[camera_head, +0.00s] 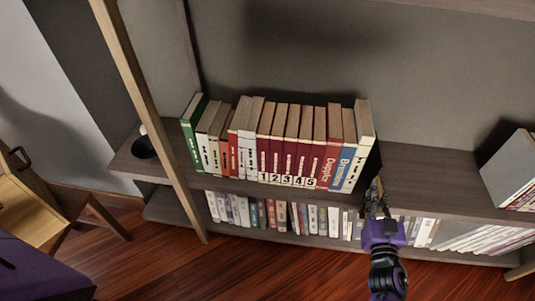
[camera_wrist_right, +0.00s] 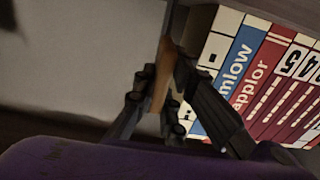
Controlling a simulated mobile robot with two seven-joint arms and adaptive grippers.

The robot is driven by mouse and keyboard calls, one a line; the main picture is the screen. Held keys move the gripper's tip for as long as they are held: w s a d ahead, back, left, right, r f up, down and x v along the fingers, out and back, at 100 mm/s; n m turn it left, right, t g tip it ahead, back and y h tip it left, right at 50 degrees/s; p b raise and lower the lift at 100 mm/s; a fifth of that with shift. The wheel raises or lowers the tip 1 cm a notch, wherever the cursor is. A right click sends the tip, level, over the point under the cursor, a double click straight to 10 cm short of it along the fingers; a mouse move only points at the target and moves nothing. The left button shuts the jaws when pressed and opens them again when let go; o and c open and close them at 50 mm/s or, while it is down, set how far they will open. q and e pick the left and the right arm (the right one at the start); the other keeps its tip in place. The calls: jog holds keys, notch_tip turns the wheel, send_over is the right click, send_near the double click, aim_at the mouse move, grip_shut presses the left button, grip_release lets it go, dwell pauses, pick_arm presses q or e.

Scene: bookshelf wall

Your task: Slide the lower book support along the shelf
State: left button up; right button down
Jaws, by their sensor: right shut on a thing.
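My right gripper (camera_head: 376,196) reaches up to the front edge of the shelf (camera_head: 435,185), just right of the row of books (camera_head: 290,150). In the right wrist view my right gripper (camera_wrist_right: 172,95) is shut on a thin brown upright plate, which I take to be the book support (camera_wrist_right: 162,75). The plate stands beside the white end book (camera_wrist_right: 222,35); whether they touch is hard to tell. In the head view the support is mostly hidden by the gripper and in shadow. My left gripper is in neither view.
A lower shelf holds another row of books (camera_head: 275,215). A wooden post (camera_head: 150,120) rises at the left.

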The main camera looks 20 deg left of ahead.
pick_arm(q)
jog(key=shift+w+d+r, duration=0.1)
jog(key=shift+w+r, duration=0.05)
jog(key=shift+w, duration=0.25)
pick_arm(e)
jog(key=w+d, duration=0.2)
jog(key=d, duration=0.7)
jog(key=w+d, duration=0.2)
jog(key=d, duration=0.7)
jog(key=shift+w+d, duration=0.15)
jog(key=shift+w, duration=0.25)
jog(key=c, duration=1.8)
grip_release()
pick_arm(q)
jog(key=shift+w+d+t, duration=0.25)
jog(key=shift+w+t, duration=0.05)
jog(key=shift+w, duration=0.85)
pick_arm(e)
jog(key=v, duration=1.2)
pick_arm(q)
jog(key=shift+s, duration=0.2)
